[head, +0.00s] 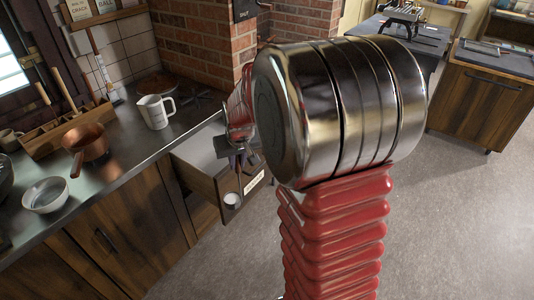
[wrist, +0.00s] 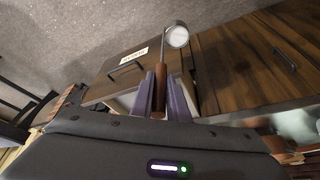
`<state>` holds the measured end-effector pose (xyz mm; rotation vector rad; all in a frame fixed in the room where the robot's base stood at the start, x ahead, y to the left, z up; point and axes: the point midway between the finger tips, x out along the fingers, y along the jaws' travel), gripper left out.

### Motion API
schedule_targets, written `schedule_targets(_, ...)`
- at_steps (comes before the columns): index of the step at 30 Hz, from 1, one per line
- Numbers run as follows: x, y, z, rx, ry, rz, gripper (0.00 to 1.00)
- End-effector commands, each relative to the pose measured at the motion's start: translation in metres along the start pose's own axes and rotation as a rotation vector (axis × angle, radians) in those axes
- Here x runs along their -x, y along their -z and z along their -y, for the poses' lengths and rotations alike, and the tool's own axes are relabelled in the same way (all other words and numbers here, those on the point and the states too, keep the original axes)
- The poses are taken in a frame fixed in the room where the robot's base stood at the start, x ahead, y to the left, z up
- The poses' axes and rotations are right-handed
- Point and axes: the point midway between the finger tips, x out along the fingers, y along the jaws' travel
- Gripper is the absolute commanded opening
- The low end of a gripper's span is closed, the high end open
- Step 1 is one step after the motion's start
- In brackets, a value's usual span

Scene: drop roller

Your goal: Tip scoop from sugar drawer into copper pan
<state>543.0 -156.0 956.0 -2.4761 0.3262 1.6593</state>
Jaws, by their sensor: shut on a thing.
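My gripper (head: 236,160) is over the open sugar drawer (head: 203,158). Its purple fingers (wrist: 160,98) are shut on the brown handle of the scoop (wrist: 176,36). The scoop's round metal cup also shows in the head view (head: 232,200), in front of the labelled drawer front. Pale stuff shows in the cup, but I cannot tell how much. In the wrist view the scoop reaches past the drawer front (wrist: 118,74). The copper pan (head: 90,143) stands on the counter at the left, well apart from my gripper, its handle pointing toward the front edge.
A metal bowl (head: 46,195) is at the counter's front left, and a wooden rack (head: 50,134) is behind the pan. Bare counter (head: 126,158) lies right of the pan.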

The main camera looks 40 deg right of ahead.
Motion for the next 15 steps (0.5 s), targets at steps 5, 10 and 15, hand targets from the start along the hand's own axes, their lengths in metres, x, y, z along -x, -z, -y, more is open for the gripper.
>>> schedule_targets(5,-0.017,-0.006,0.068,0.094,0.040,0.000,0.00)
schedule_targets(10,-0.027,-0.018,0.124,0.183,0.077,-0.001,0.00)
schedule_targets(15,-0.031,-0.028,0.153,0.233,0.098,-0.002,0.00)
